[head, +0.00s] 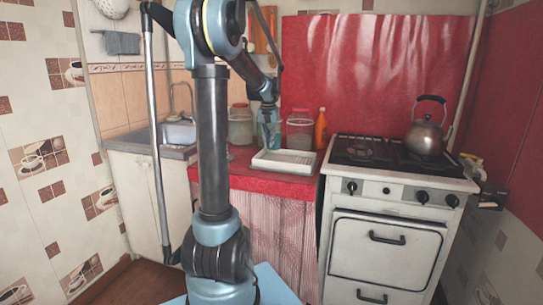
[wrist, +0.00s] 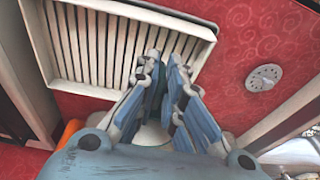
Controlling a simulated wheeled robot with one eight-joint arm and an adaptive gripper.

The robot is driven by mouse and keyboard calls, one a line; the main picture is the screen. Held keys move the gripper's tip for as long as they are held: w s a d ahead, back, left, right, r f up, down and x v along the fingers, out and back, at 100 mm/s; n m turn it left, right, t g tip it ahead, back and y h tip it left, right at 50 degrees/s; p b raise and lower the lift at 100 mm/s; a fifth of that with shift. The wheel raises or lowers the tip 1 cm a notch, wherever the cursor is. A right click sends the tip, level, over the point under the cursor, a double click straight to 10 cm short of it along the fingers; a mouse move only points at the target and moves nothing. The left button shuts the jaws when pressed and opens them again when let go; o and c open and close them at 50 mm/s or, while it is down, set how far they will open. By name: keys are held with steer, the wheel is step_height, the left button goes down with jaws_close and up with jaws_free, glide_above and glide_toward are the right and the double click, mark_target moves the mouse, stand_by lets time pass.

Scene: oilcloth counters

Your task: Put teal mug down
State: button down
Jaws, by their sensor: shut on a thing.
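My gripper (wrist: 164,72) is shut on the teal mug (wrist: 154,96), and only a dark teal strip of it shows between the fingers in the wrist view. The fingers hide most of the mug. In the head view my gripper (head: 269,122) points down over the red counter (head: 240,175), just behind the white slatted rack (head: 285,163). The mug cannot be made out clearly there. I cannot tell whether it touches the counter.
Jars (head: 240,126) and an orange bottle (head: 321,129) stand at the counter's back. The stove (head: 385,230) with a kettle (head: 425,135) is right; the sink (head: 178,135) is left. A round grey disc (wrist: 264,77) lies on red cloth, with bare cloth around it.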

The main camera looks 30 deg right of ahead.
steer(key=shift+f, duration=2.75)
steer(key=c, duration=1.7)
jaws_free()
